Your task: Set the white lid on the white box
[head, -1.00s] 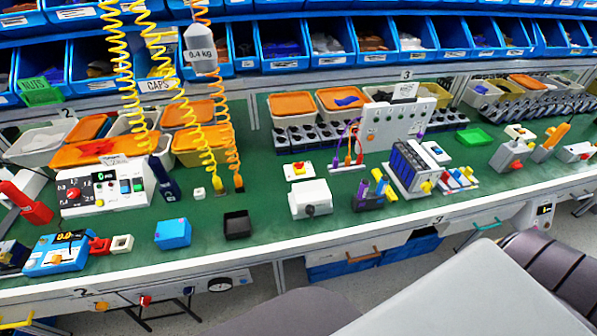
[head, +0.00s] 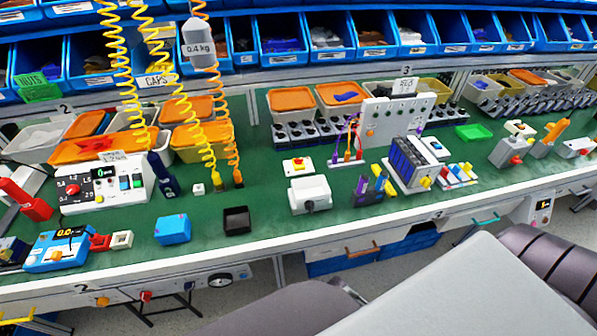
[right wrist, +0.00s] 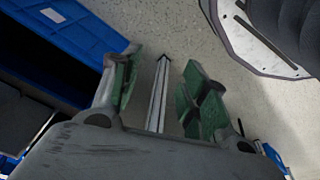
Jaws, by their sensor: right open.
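A white box (head: 310,193) stands on the green bench top in the middle of the head view. It has a pale top and a dark round knob (head: 310,206) on its front. I cannot tell a separate white lid from the box's top at this size. My right gripper (right wrist: 162,62) is open and empty in the right wrist view, with its green finger pads apart above the floor. Neither the box nor a lid shows in that view. My left gripper is not in view, and neither gripper shows in the head view.
A black open tray (head: 237,220) and a blue box (head: 173,229) stand left of the white box. A red-and-yellow button box (head: 297,166) is behind it. A battery-like block (head: 410,165) stands to the right. Yellow coiled cords (head: 187,100) hang at the left.

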